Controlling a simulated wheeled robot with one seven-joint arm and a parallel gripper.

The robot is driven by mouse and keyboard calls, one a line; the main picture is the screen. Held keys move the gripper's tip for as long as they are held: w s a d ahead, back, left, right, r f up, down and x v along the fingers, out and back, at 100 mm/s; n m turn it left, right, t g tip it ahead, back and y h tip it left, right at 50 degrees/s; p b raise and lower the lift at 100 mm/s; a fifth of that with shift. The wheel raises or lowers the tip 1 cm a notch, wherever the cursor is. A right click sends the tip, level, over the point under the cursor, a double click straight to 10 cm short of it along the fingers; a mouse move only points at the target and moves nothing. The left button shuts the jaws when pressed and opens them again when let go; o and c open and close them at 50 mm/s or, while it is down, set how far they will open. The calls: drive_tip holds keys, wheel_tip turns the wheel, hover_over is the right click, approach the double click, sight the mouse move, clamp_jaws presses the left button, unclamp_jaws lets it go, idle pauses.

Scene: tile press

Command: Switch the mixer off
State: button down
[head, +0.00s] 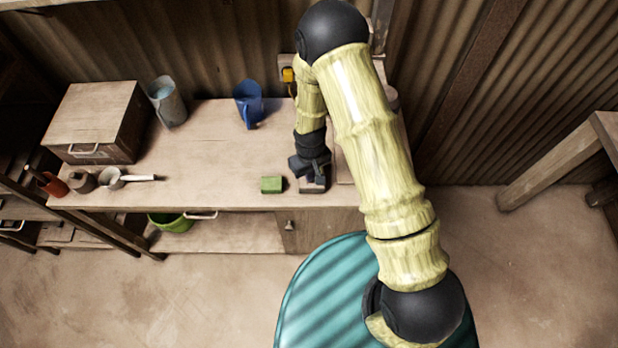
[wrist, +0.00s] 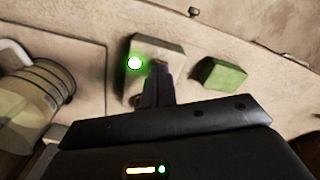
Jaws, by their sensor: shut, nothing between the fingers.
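A small grey switch box (wrist: 160,48) with a lit green lamp (wrist: 134,63) sits on the bench in the wrist view. In the head view the box (head: 313,187) is by the bench's front edge, partly under my gripper. My gripper (head: 314,172) points down over it, fingers shut and empty. In the wrist view the fingertips (wrist: 157,68) are at the box, beside the lamp; I cannot tell whether they touch it. A ribbed, yellowish round vessel with a pale handle (wrist: 35,95), perhaps the mixer, stands at the left of the wrist view. My arm hides most of that area in the head view.
A green block (head: 272,185) lies just left of the switch box. A blue jug (head: 248,103), a grey jug (head: 168,103), a wooden box (head: 95,120) and a small pan (head: 112,179) stand further left. The bench middle (head: 205,160) is clear.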

drive_tip(key=shift+f+b, duration=0.45)
drive_tip(key=shift+f, duration=0.2)
idle(0.3)
drive_tip(key=shift+r, duration=0.1)
drive_tip(key=shift+r+p, duration=2.3)
drive_tip(key=shift+r, duration=1.2)
drive_tip(key=s+d+r+m+t+b, duration=0.1)
drive_tip(key=d+r+m+b, duration=0.35)
drive_tip(key=d+r, duration=0.7)
drive_tip(key=s+d+r+m+t+b, duration=0.1)
drive_tip(key=s+d+r+m+b, duration=0.1)
drive_tip(key=s+d+r, duration=0.4)
drive_tip(key=shift+s+d+t+b, duration=0.35)
drive_tip(key=shift+s+b, duration=0.3)
drive_tip(key=shift+s, duration=0.25)
